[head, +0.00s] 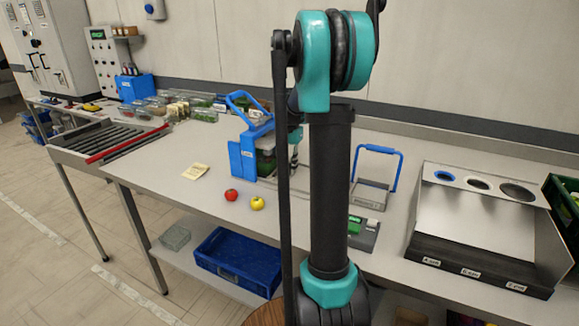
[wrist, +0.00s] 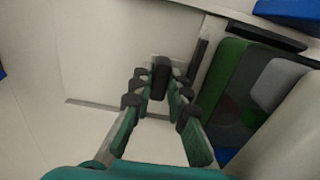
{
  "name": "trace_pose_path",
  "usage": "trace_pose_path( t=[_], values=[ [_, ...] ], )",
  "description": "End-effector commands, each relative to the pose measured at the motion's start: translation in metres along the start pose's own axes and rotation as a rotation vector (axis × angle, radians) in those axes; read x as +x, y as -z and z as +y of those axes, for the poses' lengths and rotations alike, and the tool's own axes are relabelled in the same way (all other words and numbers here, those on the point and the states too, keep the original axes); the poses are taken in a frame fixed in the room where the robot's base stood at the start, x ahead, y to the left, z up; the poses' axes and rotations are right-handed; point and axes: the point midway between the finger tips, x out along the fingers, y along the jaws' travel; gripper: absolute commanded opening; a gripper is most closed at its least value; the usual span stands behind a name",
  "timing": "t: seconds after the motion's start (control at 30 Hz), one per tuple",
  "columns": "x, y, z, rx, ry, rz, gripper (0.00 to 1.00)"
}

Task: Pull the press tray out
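The blue press (head: 243,160) stands on the bench left of my arm in the head view, with a dark, greenish part inside its frame. My gripper (head: 293,150) is at the press's right side, mostly hidden behind my arm. In the wrist view, the green fingers of my gripper (wrist: 158,82) stand on both sides of a dark knob (wrist: 160,72), which may be the tray's handle. I cannot tell whether they touch it. A green, partly see-through body (wrist: 228,85) lies to their right. The tray itself is not clearly visible.
A red apple (head: 231,196) and a yellow apple (head: 257,203) lie in front of the press. A note (head: 195,172) lies to the left. Right of my arm are a scale with a blue handle (head: 371,192) and a sorting chute (head: 480,225). A blue crate (head: 238,262) is below the bench.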

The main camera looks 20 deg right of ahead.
Motion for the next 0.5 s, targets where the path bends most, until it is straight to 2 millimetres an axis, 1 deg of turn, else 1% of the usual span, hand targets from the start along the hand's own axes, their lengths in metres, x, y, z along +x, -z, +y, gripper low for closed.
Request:
trace_pose_path(
  t=[0.33,0.43,0.5],
  values=[
    [0.0,0.0,0.001,0.0,0.0,0.0,0.0],
    [0.0,0.0,0.005,0.002,0.0,0.0,0.0],
    [0.0,0.0,0.012,0.003,0.0,0.0,0.0]
  ],
)
